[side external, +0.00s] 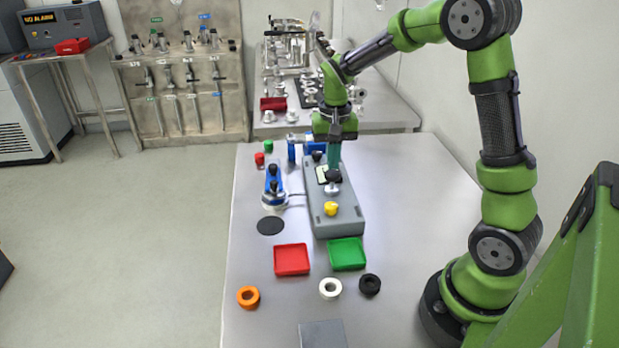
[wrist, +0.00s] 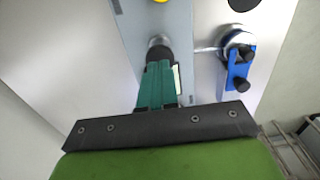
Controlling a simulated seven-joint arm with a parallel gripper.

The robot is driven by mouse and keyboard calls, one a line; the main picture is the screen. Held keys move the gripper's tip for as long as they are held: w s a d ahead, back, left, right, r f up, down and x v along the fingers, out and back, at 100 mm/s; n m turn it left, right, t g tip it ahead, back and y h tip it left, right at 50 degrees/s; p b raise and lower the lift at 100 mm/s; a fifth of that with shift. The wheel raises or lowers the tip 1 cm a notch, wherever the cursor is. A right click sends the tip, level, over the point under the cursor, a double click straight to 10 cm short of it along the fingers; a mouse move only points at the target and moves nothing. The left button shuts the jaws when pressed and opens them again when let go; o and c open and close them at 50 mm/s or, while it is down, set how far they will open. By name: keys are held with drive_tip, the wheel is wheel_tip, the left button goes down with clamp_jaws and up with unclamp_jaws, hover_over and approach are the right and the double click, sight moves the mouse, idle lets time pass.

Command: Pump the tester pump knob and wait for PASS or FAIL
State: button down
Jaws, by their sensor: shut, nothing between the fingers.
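The grey tester box (side external: 345,218) lies lengthwise on the table. It carries a black pump knob (side external: 333,175) on a silver stem, a yellow knob (side external: 331,209) and a small pale display (side external: 321,174), whose text I cannot read. My gripper (side external: 334,165) points down with its teal fingers together, directly at the black knob. In the wrist view, the shut fingertips (wrist: 158,68) overlap the black knob (wrist: 159,53); they appear to touch its top, though I cannot tell for certain. The display is mostly hidden behind the fingers there.
A blue clamp-like part (side external: 273,180) with black knobs stands left of the tester, joined by a cable. A red tray (side external: 292,259) and a green tray (side external: 347,253) lie in front, both empty. Orange (side external: 248,297), white (side external: 330,288) and black (side external: 370,284) rings lie nearer. The table's right side is clear.

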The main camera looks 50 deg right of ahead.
sight(332, 173)
drive_tip(key=shift+f, duration=0.3)
drive_tip(key=shift+f, duration=1.9)
drive_tip(key=shift+r, duration=2.25)
drive_tip(key=shift+f, duration=0.1)
drive_tip(key=shift+f, duration=2.1)
drive_tip(key=shift+r, duration=2.25)
drive_tip(key=shift+f, duration=0.25)
